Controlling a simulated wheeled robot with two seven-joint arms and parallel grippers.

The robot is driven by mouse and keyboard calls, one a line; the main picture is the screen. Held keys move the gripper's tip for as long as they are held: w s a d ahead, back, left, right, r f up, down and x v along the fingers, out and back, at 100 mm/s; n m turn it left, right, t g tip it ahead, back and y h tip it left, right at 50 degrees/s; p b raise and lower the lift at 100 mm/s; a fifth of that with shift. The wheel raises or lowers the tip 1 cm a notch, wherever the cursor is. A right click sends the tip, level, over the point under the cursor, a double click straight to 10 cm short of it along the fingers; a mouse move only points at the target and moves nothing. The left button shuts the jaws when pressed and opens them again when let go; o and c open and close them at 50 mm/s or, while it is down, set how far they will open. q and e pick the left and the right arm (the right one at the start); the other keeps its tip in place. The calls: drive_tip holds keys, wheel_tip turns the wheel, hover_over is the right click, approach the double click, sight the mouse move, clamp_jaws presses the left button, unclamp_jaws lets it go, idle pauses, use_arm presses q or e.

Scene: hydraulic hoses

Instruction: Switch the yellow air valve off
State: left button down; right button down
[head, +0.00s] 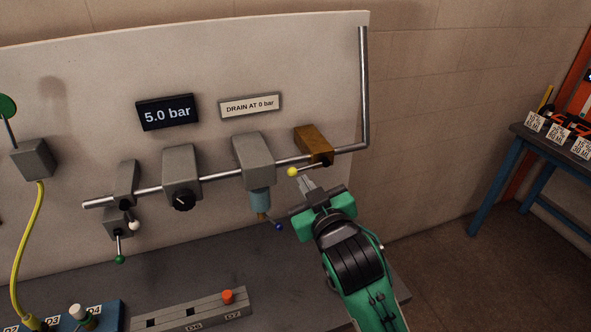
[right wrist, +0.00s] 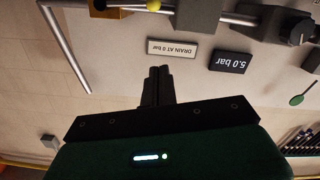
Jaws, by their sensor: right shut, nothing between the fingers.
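The yellow air valve is a brass-coloured block (head: 314,145) on the metal pipe near the pipe's right bend. Its thin lever lies along the pipe and ends in a yellow ball knob (head: 292,172) on the left. In the right wrist view the yellow knob (right wrist: 153,5) shows at the top edge, partly cut off. My right gripper (head: 306,183) is shut and empty, just below and right of the knob; whether it touches the lever I cannot tell. Its closed fingers also show in the right wrist view (right wrist: 158,75). My left gripper is not in view.
A grey filter unit (head: 253,160) with a blue-knobbed drain (head: 278,226) stands left of the valve. A regulator with a black knob (head: 184,200) is further left. The display (head: 167,113) reads 5.0 bar. A blue table (head: 560,150) stands at right.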

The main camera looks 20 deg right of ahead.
drive_tip(key=shift+w, duration=0.1)
drive_tip(key=p, duration=0.4)
hover_over(307, 168)
drive_tip(key=s+a, duration=0.4)
drive_tip(key=a, duration=0.1)
drive_tip(key=f, duration=0.1)
drive_tip(key=f+p, duration=0.1)
drive_tip(key=f, duration=0.1)
drive_tip(key=w+f, duration=0.1)
drive_tip(key=shift+d+f, duration=0.25)
drive_tip(key=shift+d, duration=0.05)
